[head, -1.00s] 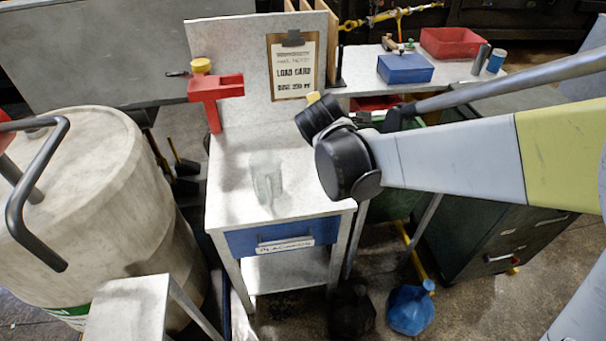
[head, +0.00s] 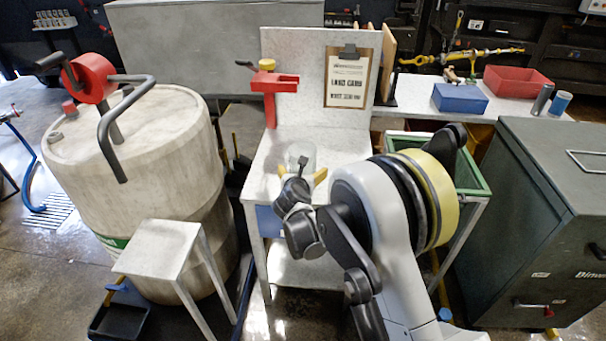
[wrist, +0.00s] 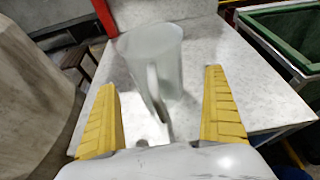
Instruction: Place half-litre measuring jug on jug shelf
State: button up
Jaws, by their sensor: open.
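The clear, slightly frosted measuring jug (head: 301,153) stands upright on the white worktable (head: 262,183). In the wrist view the jug (wrist: 172,52) is just ahead, with its handle toward me. My gripper (head: 303,181) is at the table's front side, close to the jug; it also shows in the wrist view (wrist: 159,80). Its two yellow fingers are wide apart, one on each side of the handle, with nothing gripped. My arm hides much of the table's front and drawer. I cannot tell which surface is the jug shelf.
A large pale drum (head: 150,150) stands left, with a low white stand (head: 160,245) before it. A red fixture (head: 272,84) and clipboard (head: 350,78) are behind the jug. A green-rimmed bin (head: 470,178) and dark cabinet (head: 530,230) are right.

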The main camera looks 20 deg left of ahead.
jog(key=x, duration=0.1)
jog(key=b+x, duration=0.1)
jog(key=x, duration=0.1)
jog(key=b+x, duration=0.1)
jog(key=shift+w+a, duration=0.35)
jog(key=shift+a, duration=0.05)
jog(key=shift+w+a, duration=0.1)
jog(key=shift+w, duration=0.25)
jog(key=c, duration=1.3)
